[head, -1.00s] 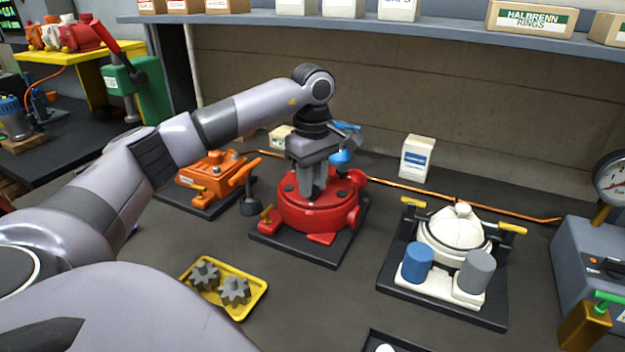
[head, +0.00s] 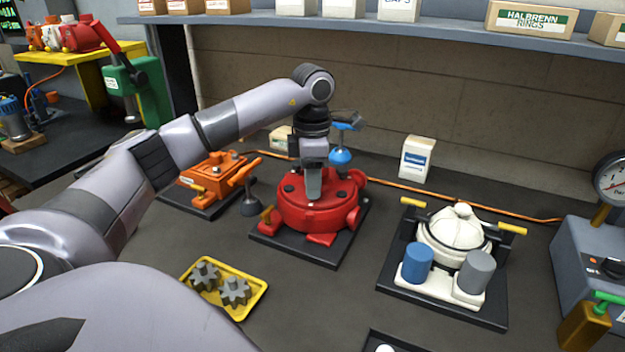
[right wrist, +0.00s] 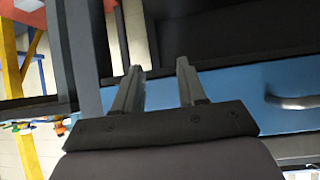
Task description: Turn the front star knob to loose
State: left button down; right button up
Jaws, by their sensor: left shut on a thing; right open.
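The red motor (head: 310,219) stands on a dark base plate in the middle of the bench in the head view. My left gripper (head: 314,197) points straight down onto its top and is shut on what appears to be the front star knob, which the fingers hide. Dark knobs show on the motor's top to the left (head: 288,188) and right rear of the fingers. The knob's setting cannot be read. In the right wrist view my right gripper (right wrist: 160,72) is open, with nothing between its fingers.
A blue-topped valve (head: 341,156) rises just behind my left gripper. An orange motor (head: 213,173) stands to the left, a white motor (head: 455,232) to the right. A yellow tray (head: 257,296) with gears lies in front. Bare bench lies between tray and white motor.

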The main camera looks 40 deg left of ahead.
pick_arm(q)
jog(key=n, duration=0.4)
jog(key=shift+s+d+f+n, duration=0.1)
jog(key=shift+f+n, duration=0.1)
jog(key=shift+n, duration=0.1)
jog(key=n, duration=0.3)
jog(key=shift+n, duration=0.3)
jog(key=n, duration=0.7)
jog(key=shift+f, duration=0.1)
jog(key=n, duration=0.6)
jog(key=shift+n, duration=0.3)
jog(key=n, duration=0.5)
jog(key=shift+n, duration=0.3)
jog(key=c, duration=0.8)
grip_release()
jog(key=shift+c, duration=0.2)
